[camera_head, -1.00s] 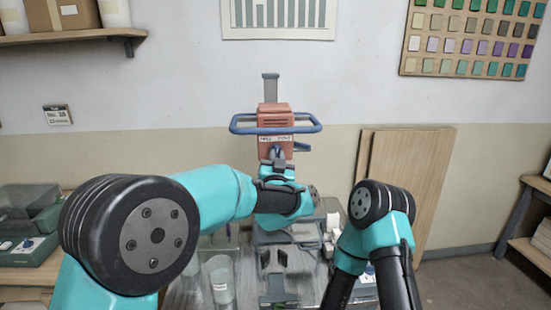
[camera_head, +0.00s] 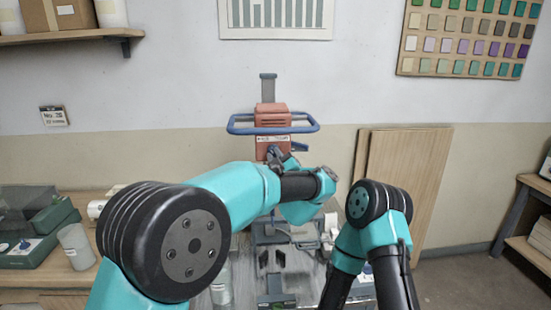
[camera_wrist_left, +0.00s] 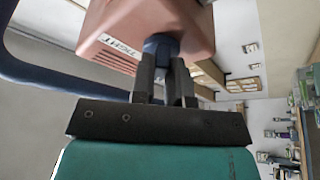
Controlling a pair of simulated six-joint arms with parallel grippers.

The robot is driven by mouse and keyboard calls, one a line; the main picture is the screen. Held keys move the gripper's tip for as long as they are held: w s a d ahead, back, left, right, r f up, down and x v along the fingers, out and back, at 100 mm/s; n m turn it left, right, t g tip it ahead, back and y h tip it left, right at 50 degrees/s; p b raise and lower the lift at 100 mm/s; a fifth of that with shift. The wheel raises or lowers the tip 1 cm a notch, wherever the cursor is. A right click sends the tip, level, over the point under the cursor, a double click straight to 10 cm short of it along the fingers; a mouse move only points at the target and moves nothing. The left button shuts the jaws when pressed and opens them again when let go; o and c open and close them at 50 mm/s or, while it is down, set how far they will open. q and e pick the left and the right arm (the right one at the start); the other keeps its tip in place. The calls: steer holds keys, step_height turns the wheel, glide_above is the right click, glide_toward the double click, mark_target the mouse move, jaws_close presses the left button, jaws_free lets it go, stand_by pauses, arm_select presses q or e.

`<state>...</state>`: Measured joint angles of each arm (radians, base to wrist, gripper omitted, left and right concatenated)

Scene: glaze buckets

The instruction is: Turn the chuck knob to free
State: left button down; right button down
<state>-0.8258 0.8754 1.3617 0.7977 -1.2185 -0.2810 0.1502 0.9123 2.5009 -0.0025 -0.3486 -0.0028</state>
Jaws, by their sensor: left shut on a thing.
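The mixer head (camera_head: 272,122) is a salmon-red box with a blue loop handle (camera_head: 240,124), up on a grey post against the wall. The blue chuck knob (camera_wrist_left: 160,44) is on the red body, between my left fingers in the left wrist view. My left gripper (camera_head: 275,156) is shut on the knob at the front of the mixer head; it also shows in the left wrist view (camera_wrist_left: 166,78). The knob's exact setting is mostly hidden by the fingers. My right arm stands at the lower right, and its gripper is not visible.
Wooden boards (camera_head: 405,195) lean on the wall at right. A shelf with a box (camera_head: 72,14) is at upper left.

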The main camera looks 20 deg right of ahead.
arm_select(q)
steer(key=shift+n+y, duration=0.4)
steer(key=shift+n, duration=0.4)
steer(key=shift+g, duration=0.3)
steer(key=c, duration=1.1)
jaws_free()
